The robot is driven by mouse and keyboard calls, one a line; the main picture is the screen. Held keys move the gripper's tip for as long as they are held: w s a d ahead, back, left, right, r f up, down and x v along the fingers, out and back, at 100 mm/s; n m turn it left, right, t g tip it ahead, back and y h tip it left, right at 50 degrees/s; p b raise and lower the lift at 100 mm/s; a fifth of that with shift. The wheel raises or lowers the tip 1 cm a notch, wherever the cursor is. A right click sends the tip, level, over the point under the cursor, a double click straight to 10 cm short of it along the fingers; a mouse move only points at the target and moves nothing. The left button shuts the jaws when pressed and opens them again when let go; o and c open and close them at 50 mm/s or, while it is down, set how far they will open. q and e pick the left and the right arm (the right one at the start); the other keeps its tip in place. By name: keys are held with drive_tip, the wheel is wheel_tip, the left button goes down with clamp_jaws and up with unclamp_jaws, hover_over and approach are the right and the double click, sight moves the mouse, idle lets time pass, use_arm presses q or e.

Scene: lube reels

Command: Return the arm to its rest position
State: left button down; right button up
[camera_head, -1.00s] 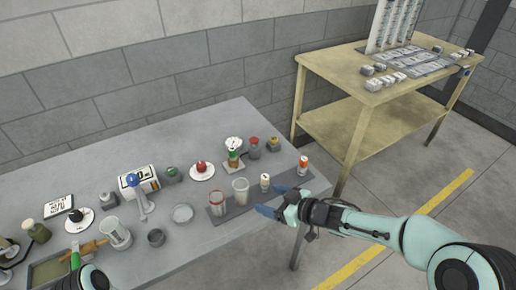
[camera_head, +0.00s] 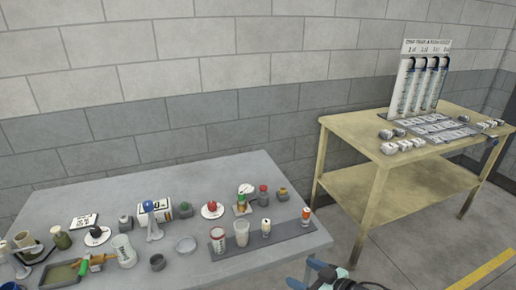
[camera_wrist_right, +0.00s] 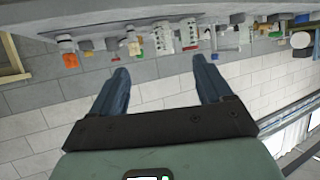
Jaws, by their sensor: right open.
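My right gripper (camera_head: 305,273) is at the bottom edge of the head view, in front of the grey table's right front corner, with most of the arm cut off below. In the right wrist view the same gripper (camera_wrist_right: 160,70) has its two blue fingers spread wide with nothing between them. It is apart from the objects on the grey table (camera_head: 130,188), which appear upside down at the top of that view. My left gripper is not seen in the head view now.
Near the right gripper, a dark grey mat (camera_head: 282,240) holds a red-and-white cup (camera_head: 218,240), a clear cup (camera_head: 241,233) and small bottles. Jars and tools crowd the left. A wooden table (camera_head: 350,130) with a tube rack (camera_head: 420,85) stands at right, across a floor gap.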

drive_tip(key=s+f+m+g+h+p, duration=0.15)
drive_tip(key=s+f+m, duration=0.25)
drive_tip(key=f, duration=0.7)
drive_tip(key=s+f+m+g+h+p, duration=0.15)
drive_tip(key=s+f+m, duration=0.25)
drive_tip(key=f, duration=0.6)
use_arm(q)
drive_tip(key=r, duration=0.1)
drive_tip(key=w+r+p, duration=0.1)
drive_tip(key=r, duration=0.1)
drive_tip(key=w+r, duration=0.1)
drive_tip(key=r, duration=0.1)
use_arm(e)
drive_tip(key=s+f+m+g+h, duration=0.1)
drive_tip(key=s+f+g, duration=0.3)
drive_tip(key=s, duration=0.7)
drive_tip(key=s+f+m+g+h, duration=0.1)
drive_tip(key=s+f+m+g, duration=0.2)
drive_tip(key=s+f, duration=0.4)
drive_tip(key=s, duration=0.5)
drive_tip(key=shift+s+f+g+h, duration=0.25)
drive_tip(key=shift+f+g+h, duration=0.05)
drive_tip(key=shift+g, duration=0.1)
